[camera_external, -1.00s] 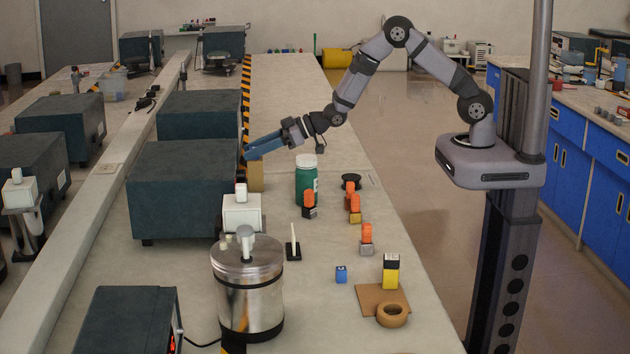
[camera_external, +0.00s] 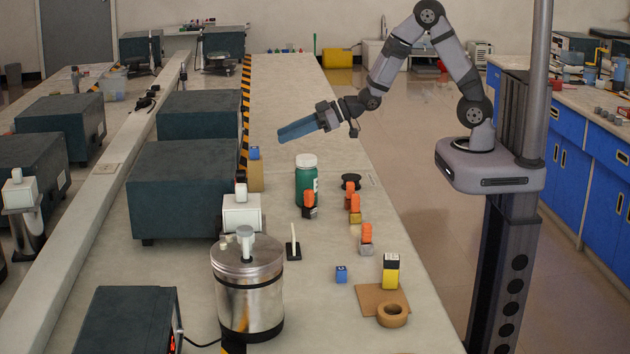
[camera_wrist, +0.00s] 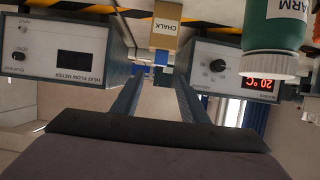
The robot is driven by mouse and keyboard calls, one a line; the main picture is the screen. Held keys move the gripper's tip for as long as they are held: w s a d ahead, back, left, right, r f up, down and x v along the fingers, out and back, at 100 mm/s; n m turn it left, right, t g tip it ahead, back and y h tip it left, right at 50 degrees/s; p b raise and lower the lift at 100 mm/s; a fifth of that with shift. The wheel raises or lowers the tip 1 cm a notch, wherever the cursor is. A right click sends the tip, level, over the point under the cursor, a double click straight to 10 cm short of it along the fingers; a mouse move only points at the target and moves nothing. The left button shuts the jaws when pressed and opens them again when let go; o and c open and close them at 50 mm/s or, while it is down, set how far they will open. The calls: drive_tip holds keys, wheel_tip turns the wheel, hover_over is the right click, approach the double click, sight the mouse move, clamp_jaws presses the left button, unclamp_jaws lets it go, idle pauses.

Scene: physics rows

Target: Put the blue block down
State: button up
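A blue block (camera_external: 254,153) sits on top of the tan chalk box (camera_external: 256,177), beside the dark instruments. The wrist view is upside down; there the blue block (camera_wrist: 160,58) shows against the chalk box (camera_wrist: 165,26), between and beyond the fingertips. My gripper (camera_external: 282,135) is up and to the right of the block, clear of it. In the wrist view my gripper (camera_wrist: 158,78) has its two fingers apart with nothing between them. A second blue block (camera_external: 341,274) lies on the bench near the front right.
A green bottle (camera_external: 306,181) stands right of the chalk box. Dark instrument boxes (camera_external: 186,190) stand to the left. Several orange-topped items (camera_external: 354,206), a steel canister (camera_external: 247,285) and a tape roll (camera_external: 392,314) are nearer. The bench behind the chalk box is fairly clear.

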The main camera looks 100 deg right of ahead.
drive_tip(key=shift+s+r, duration=0.2)
drive_tip(key=shift+s, duration=0.35)
drive_tip(key=s+a+f+g, duration=0.2)
drive_tip(key=s+a+g, duration=0.1)
drive_tip(key=s, duration=0.6)
drive_tip(key=s+a+f+g, duration=0.2)
drive_tip(key=s+a+g, duration=0.2)
drive_tip(key=s, duration=0.6)
drive_tip(key=s+a+f+g, duration=0.3)
drive_tip(key=s+g, duration=0.3)
drive_tip(key=s, duration=0.3)
drive_tip(key=shift+s+a+g, duration=0.25)
drive_tip(key=shift+a+g, duration=0.05)
drive_tip(key=shift+a, duration=0.45)
drive_tip(key=shift+f, duration=0.1)
wheel_tip(320, 180, up, 4)
drive_tip(key=p, duration=0.3)
drive_tip(key=shift+f+p, duration=0.2)
drive_tip(key=shift+p, duration=0.1)
